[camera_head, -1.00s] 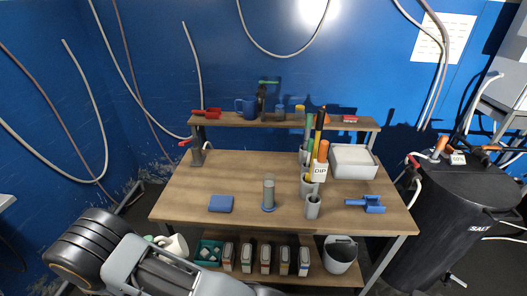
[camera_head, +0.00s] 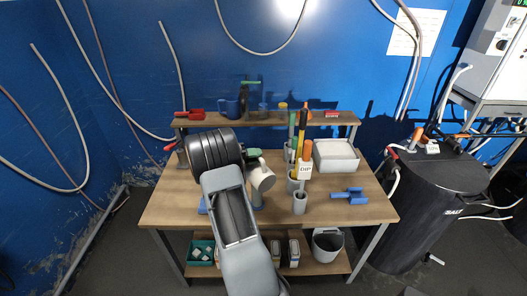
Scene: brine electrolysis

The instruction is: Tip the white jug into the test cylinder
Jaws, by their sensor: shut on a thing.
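The white jug (camera_head: 263,176) is held at the end of my arm, above the tabletop near its middle, and looks tilted. My gripper (camera_head: 251,160) is shut on it; the fingers are mostly hidden behind my dark wrist. The test cylinder (camera_head: 257,200), a grey cylinder on a blue base, stands on the table just below the jug in the picture. The jug hides its upper part, so I cannot tell whether they touch or whether anything pours.
Grey holders, one with a DIP sign (camera_head: 305,171), stand close right of the jug. A white tray (camera_head: 336,156) and a blue tool (camera_head: 349,196) lie farther right. A raised shelf (camera_head: 220,121) runs behind. The table's front right (camera_head: 350,216) is clear.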

